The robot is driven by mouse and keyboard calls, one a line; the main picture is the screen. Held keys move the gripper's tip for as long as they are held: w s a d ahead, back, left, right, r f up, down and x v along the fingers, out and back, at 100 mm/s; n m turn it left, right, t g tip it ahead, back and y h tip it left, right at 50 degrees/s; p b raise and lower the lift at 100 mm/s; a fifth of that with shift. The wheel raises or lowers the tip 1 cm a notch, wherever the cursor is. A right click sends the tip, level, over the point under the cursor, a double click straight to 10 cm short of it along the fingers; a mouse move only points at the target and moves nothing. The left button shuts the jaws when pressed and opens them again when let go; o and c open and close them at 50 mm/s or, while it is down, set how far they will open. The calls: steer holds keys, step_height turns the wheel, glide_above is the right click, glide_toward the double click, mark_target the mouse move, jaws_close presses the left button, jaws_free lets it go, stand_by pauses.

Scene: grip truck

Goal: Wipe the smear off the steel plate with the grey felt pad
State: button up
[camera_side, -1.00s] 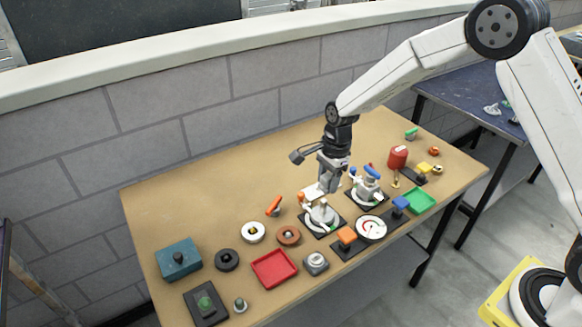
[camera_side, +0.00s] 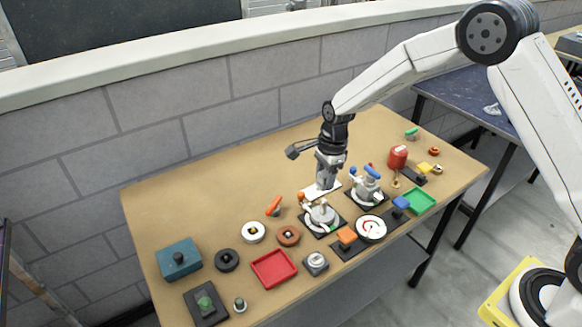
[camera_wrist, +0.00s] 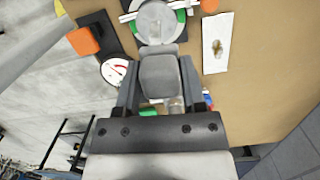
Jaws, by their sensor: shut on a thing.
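The steel plate (camera_wrist: 211,58) is a pale rectangle with a brownish smear (camera_wrist: 218,46), up and to the right of my gripper in the wrist view. In the side view the plate (camera_side: 312,195) lies on the tan table, partly covered by my gripper (camera_side: 326,184). In the wrist view my gripper (camera_wrist: 161,92) is shut on the grey felt pad (camera_wrist: 160,76), a rounded grey block between the fingers. The pad does not cover the smear in that view. I cannot tell how high the pad is above the table.
Round fixtures with handles (camera_side: 322,217) and (camera_side: 367,188) stand close by. A dial gauge (camera_side: 371,229), orange-topped block (camera_side: 347,237), red tray (camera_side: 274,268) and green tray (camera_side: 418,201) are nearby. The table behind the plate is clear.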

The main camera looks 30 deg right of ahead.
mark_target(310, 192)
steer(key=w+d+f+m, duration=0.3)
steer(key=w+f+m, duration=0.1)
steer(key=w+m, duration=0.3)
steer(key=shift+w+d+m+t, duration=0.4)
steer(key=shift+w, duration=0.75)
steer(key=shift+f, duration=3.45)
steer(key=shift+d+f, duration=0.5)
steer(key=shift+f, duration=0.05)
steer(key=shift+d, duration=3.05)
steer(key=shift+a, duration=3.5)
steer(key=shift+a+r, duration=0.15)
steer(key=shift+r, duration=0.05)
step_height(310, 192, up, 8)
steer(key=shift+f, duration=0.15)
